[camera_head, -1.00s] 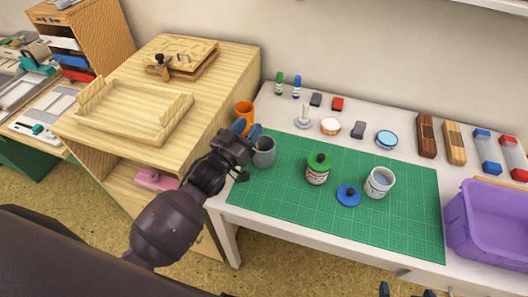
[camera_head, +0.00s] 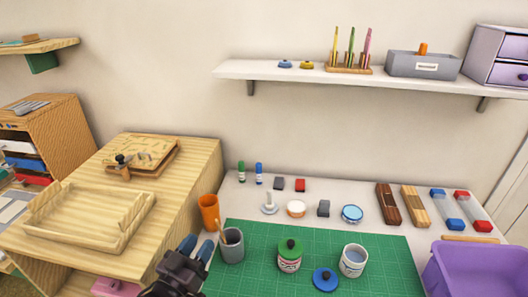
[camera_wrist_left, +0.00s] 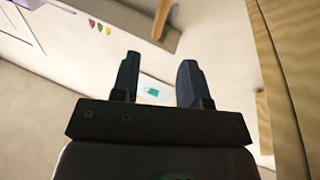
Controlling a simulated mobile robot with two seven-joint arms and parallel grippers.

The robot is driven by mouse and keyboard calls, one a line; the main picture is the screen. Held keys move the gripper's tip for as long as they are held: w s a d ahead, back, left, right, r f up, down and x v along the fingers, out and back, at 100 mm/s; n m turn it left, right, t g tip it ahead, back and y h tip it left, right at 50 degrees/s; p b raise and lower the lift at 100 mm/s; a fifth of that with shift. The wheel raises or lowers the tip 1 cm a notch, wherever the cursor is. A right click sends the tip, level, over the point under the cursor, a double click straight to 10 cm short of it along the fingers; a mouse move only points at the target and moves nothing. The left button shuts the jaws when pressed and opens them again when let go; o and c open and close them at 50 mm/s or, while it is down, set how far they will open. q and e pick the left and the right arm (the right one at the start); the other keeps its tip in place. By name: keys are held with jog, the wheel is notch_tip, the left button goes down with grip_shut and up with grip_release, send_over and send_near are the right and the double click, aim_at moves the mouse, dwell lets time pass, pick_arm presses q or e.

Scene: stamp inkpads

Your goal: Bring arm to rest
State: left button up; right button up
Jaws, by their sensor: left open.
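My left gripper (camera_head: 196,248) is at the bottom of the head view, in front of the left edge of the green cutting mat (camera_head: 325,236). Its two dark blue fingers point up and stand apart with nothing between them. In the left wrist view the same gripper (camera_wrist_left: 158,80) shows open and empty fingers against a pale, tilted background. A grey cup (camera_head: 232,247) stands just right of the fingers; I cannot tell whether they touch. My right gripper does not show in the head view now.
An orange cup (camera_head: 209,213) stands close behind my gripper. A wooden cabinet (camera_head: 187,175) is at left, a purple bin (camera_head: 480,270) at right.

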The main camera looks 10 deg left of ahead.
pick_arm(q)
jog(key=s+a+f+g+y, duration=0.1)
jog(key=s+f, duration=0.1)
jog(key=f, duration=0.1)
jog(key=s+a+f+g+y, duration=0.2)
jog(key=s+f, duration=0.1)
jog(key=f, duration=0.1)
jog(key=s+a+f+g+y, duration=0.1)
jog(key=s+a+f+g, duration=0.1)
jog(key=s+f, duration=0.1)
jog(key=shift+f+m+y, duration=0.3)
jog(key=shift+f, duration=0.05)
jog(key=s+a+f+g, duration=0.1)
jog(key=s+f, duration=0.2)
jog(key=s, duration=0.2)
jog(key=s+a+f+n+g+y, duration=0.1)
jog(key=s+f, duration=0.2)
jog(key=s, duration=0.2)
jog(key=shift+s+a+g, duration=0.2)
jog(key=shift+s+g, duration=0.1)
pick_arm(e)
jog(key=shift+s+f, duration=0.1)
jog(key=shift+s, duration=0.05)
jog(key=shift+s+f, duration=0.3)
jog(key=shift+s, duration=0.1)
